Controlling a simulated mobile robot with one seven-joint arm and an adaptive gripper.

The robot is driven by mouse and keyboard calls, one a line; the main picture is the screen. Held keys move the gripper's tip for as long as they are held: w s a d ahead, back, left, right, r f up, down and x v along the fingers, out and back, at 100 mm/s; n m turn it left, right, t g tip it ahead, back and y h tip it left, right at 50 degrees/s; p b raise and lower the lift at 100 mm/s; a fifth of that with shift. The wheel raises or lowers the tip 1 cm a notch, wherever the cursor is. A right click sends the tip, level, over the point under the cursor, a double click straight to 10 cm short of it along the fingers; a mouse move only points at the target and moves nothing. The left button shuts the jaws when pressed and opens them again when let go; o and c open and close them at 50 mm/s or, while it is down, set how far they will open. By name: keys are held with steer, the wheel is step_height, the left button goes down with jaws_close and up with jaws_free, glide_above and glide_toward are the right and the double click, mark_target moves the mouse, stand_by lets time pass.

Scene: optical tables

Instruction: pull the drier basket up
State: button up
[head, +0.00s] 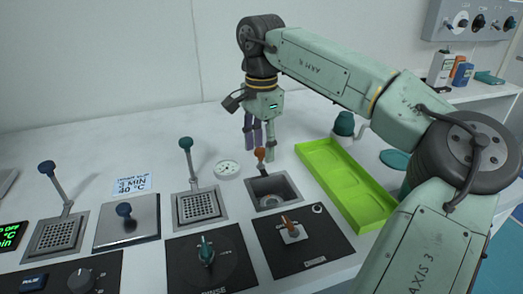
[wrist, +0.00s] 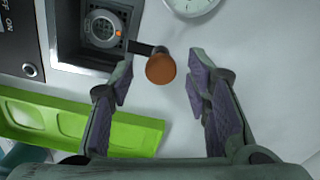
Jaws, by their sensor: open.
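The drier basket sits low inside a square well (head: 274,192) at the right of the row; its round, grated inside (wrist: 104,28) shows in the wrist view. Its handle rises at the well's back edge and ends in an orange knob (head: 260,153), which also shows in the wrist view (wrist: 161,67). My gripper (head: 260,147) is open and points down over the knob. In the wrist view its purple-padded fingers (wrist: 160,82) stand on either side of the knob, with a visible gap on each side. How far the knob reaches up between the fingers is unclear.
A green tray (head: 340,183) lies right of the well, with a teal-capped bottle (head: 344,124) behind it. A round dial (head: 227,170) is close on the left. A teal-knobbed basket (head: 197,206) stands further left. A black panel with an orange switch (head: 291,227) is in front.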

steer(key=shift+f, duration=1)
jaws_close()
